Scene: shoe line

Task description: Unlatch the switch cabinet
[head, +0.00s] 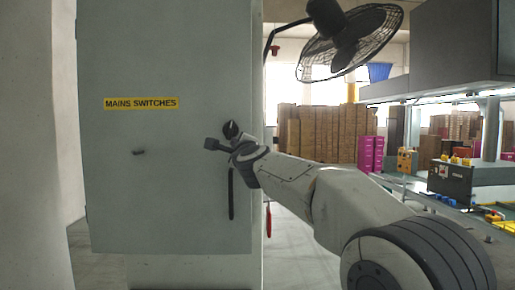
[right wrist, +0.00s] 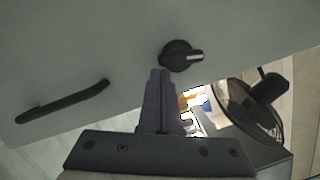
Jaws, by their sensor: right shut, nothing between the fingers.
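The grey switch cabinet (head: 165,200) stands with its door shut, a yellow "MAINS SWITCHES" label (head: 141,103) on it. A black round knob (head: 231,129) sits near the door's right edge. In the right wrist view the knob (right wrist: 181,56) has a white mark on its right side. A black bar handle (head: 231,196) is below the knob; it also shows in the right wrist view (right wrist: 62,101). My right gripper (head: 235,142) is shut and empty. Its fingertips (right wrist: 160,72) appear just beside the knob; whether they touch it I cannot tell. My left gripper is out of view.
A red item (head: 268,219) hangs by the cabinet's right edge. Stacked brown boxes (head: 325,134) and magenta boxes (head: 371,154) are behind, with a workbench line at the right. Some floor in front is bare.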

